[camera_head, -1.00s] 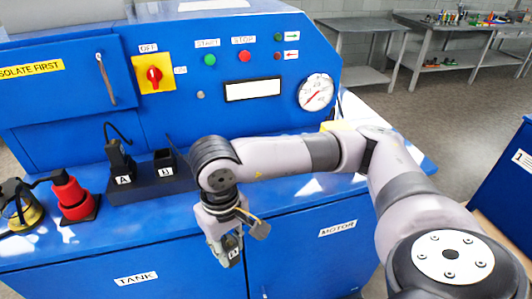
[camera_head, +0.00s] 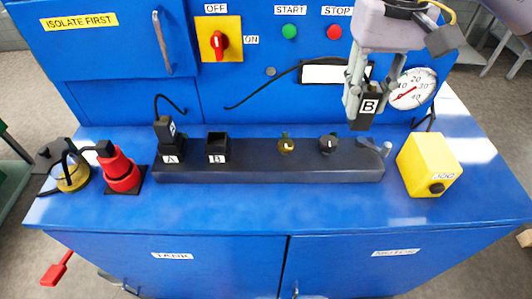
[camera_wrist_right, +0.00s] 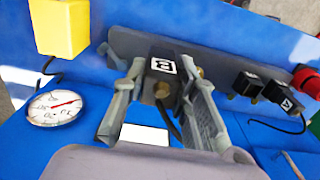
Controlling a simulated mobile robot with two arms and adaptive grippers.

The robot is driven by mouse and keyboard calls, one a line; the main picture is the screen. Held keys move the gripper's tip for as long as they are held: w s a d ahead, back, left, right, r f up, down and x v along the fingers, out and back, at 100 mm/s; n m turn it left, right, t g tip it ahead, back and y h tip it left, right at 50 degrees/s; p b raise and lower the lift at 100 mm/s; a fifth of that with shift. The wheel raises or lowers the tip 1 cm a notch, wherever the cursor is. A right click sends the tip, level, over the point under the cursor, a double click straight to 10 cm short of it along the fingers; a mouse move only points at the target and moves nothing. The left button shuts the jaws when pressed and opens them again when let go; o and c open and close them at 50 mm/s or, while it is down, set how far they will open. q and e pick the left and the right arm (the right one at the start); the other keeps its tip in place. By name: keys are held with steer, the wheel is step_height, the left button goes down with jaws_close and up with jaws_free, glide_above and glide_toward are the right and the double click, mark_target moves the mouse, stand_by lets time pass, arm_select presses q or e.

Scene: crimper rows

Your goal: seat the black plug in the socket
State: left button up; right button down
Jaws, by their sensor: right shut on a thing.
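My right gripper (camera_head: 369,96) is shut on the black plug (camera_head: 367,112), which has a white B label. It holds the plug upright in the air, above and behind the right end of the dark socket bar. In the right wrist view the plug (camera_wrist_right: 163,66) sits between the two fingers, with its cable trailing from it. The socket marked B (camera_head: 217,148) is an open black box on the left part of the bar, well to the left of the plug. My left gripper is not in view.
Another black plug (camera_head: 165,131) stands in socket A (camera_head: 171,154), left of B. The bar (camera_head: 265,172) also carries two small knobs. A yellow JOG box (camera_head: 428,165) is at its right, and a red fitting (camera_head: 119,168) at its left.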

steer(key=shift+s, duration=0.2)
steer(key=shift+s+f, duration=0.2)
steer(key=shift+f, duration=0.95)
steer(key=f+p, duration=0.2)
steer(key=f, duration=1.2)
steer(key=shift+w, duration=0.2)
step_height(320, 180, down, 2)
steer(key=shift+f+p, duration=0.25)
steer(key=shift+p, duration=0.2)
steer(key=shift+f, duration=0.5)
steer(key=shift+f+b, duration=0.15)
steer(key=shift+b, duration=0.15)
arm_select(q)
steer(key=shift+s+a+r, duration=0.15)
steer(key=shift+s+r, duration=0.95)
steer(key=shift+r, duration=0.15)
arm_select(e)
steer(key=c, duration=1.3)
jaws_free()
